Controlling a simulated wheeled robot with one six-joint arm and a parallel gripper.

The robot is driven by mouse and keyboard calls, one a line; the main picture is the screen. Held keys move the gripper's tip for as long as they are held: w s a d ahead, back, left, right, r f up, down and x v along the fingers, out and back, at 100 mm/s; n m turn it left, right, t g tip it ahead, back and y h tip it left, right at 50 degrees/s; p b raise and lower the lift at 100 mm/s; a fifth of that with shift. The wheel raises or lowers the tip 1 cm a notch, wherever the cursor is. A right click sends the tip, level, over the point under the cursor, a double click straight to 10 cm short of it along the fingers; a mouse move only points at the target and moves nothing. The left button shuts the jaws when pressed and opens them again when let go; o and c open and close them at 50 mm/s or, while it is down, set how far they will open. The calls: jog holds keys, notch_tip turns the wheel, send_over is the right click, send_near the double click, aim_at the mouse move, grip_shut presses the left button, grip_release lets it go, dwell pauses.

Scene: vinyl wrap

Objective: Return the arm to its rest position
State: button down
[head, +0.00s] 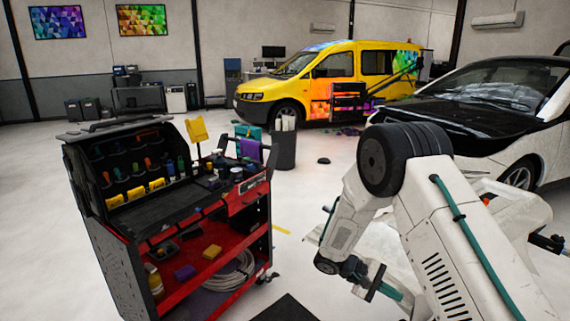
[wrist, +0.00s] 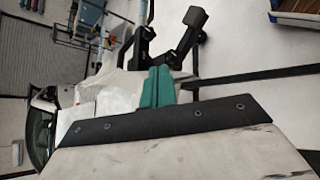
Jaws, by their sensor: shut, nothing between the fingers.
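My white arm rises from the lower right of the head view and bends at a dark joint. Its forearm points down to my gripper (head: 378,284), which hangs low near the centre right, over the pale floor. In the wrist view my gripper (wrist: 158,86) shows two teal fingers side by side, shut, with nothing held between them. Part of the gripper's surroundings in the head view is hidden by my own arm.
A red and black tool cart (head: 190,220) with bottles and tools stands at the left. A white and black car (head: 480,115) is at the right, close behind my arm. A yellow van (head: 325,78) and a dark bin (head: 285,150) stand farther back. Open floor (head: 320,200) lies between.

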jog(key=s+a+r+m+t+y, duration=0.2)
jog(key=s+r+y, duration=0.4)
jog(key=s+r, duration=0.9)
jog(key=s+a+r+m+t+y, duration=0.1)
jog(key=s+r+m+t+y, duration=0.2)
jog(key=s+r, duration=1.3)
jog(key=shift+s+a+t+y, duration=0.35)
jog(key=shift+s+y, duration=0.25)
jog(key=shift+y, duration=1)
